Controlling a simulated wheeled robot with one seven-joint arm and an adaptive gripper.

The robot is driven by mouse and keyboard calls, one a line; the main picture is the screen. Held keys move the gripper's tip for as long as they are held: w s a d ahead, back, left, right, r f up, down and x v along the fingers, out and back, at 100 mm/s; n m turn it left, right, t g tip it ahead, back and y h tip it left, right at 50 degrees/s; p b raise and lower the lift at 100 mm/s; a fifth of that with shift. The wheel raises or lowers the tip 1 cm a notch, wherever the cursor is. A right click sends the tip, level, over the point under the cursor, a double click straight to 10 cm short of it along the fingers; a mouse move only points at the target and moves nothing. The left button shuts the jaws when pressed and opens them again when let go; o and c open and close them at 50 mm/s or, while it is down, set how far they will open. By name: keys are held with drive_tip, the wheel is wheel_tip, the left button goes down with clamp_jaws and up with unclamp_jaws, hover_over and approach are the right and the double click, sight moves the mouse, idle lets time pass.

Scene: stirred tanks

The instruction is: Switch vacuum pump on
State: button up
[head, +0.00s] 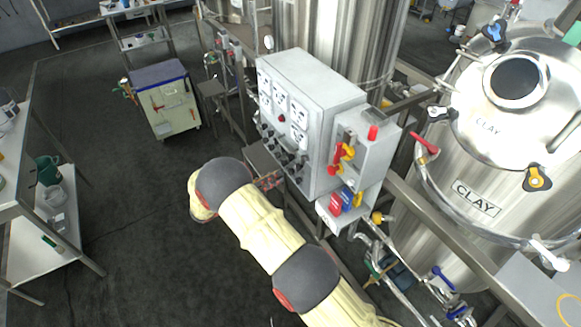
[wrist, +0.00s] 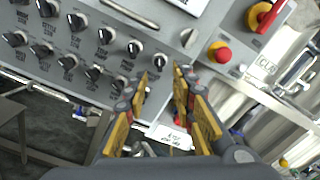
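The grey control panel (head: 292,125) has rows of black rotary knobs on its lower front. In the wrist view, the panel (wrist: 170,35) fills the upper part, with several knobs and small labels that I cannot read reliably. Which one is the vacuum pump switch I cannot tell. One black knob (wrist: 159,60) with a white mark lies just beyond and between my fingertips. Another knob (wrist: 134,48) sits to its upper left. My gripper (wrist: 160,78) is open and empty, with yellow-padded fingers either side of a gap. In the head view my arm mostly hides it.
A red button (wrist: 220,52) and a red-and-yellow rotary switch (wrist: 263,16) are right of the gripper. A side box (head: 365,150) carries red and yellow handles. Steel tanks (head: 475,190) stand right and behind. Open floor (head: 110,200) lies left.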

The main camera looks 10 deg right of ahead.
sight(299, 167)
drive_tip(key=x, duration=0.7)
drive_tip(key=shift+d, duration=0.35)
drive_tip(key=shift+w+f, duration=0.1)
drive_tip(key=shift+f, duration=0.05)
drive_tip(key=c, duration=0.3)
clamp_jaws()
